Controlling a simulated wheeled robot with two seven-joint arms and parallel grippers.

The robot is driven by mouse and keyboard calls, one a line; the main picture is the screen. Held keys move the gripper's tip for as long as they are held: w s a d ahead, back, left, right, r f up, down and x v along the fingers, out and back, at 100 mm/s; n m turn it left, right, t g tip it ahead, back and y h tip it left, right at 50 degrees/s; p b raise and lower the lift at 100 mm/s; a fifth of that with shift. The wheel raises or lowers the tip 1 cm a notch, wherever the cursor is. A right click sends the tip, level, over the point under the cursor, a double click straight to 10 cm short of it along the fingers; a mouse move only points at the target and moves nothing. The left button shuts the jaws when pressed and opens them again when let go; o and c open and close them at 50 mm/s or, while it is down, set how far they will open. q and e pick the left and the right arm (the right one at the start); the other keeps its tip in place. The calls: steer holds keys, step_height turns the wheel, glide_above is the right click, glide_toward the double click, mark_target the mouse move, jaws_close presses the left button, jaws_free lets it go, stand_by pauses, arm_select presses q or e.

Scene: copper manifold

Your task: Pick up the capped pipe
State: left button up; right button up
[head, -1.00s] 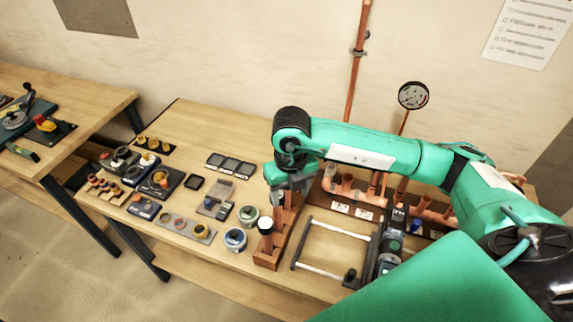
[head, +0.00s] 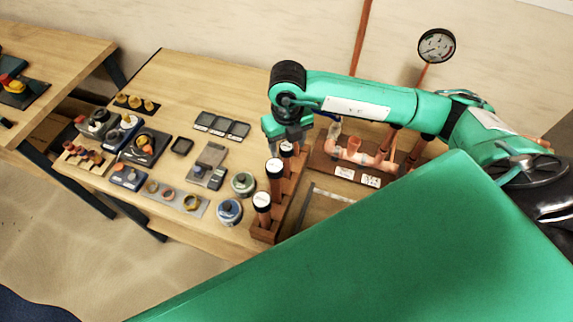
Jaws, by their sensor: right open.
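Several copper pipes with white caps stand upright in a wooden rack at the table's front. The front capped pipe (head: 262,201) and the middle capped pipe (head: 274,169) show clearly. The rear capped pipe (head: 287,149) is partly hidden by my right gripper (head: 287,143). That gripper points down right over or at the rear cap. It is open, but its fingertips are hard to make out, and I cannot tell whether they straddle the cap. My left gripper is not in view.
Left of the rack (head: 262,235) are a blue tape roll (head: 229,212), a green-grey roll (head: 243,184) and trays of small parts. A copper manifold (head: 360,153) stands behind on the right. My large green body part covers the lower right.

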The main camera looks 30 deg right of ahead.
mark_target(286, 156)
steer(key=shift+f, duration=0.65)
step_height(286, 156, down, 4)
steer(key=shift+a+r+b, duration=0.1)
steer(key=shift+r+b, duration=0.05)
steer(key=shift+b, duration=0.75)
steer(key=shift+f, duration=0.2)
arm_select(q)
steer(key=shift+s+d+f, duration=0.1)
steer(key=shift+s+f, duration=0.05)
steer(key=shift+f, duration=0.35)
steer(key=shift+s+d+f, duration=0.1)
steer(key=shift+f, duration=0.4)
arm_select(e)
steer(key=c, duration=1)
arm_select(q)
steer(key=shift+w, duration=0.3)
arm_select(e)
steer(key=shift+c, duration=0.4)
steer(key=shift+r, duration=0.1)
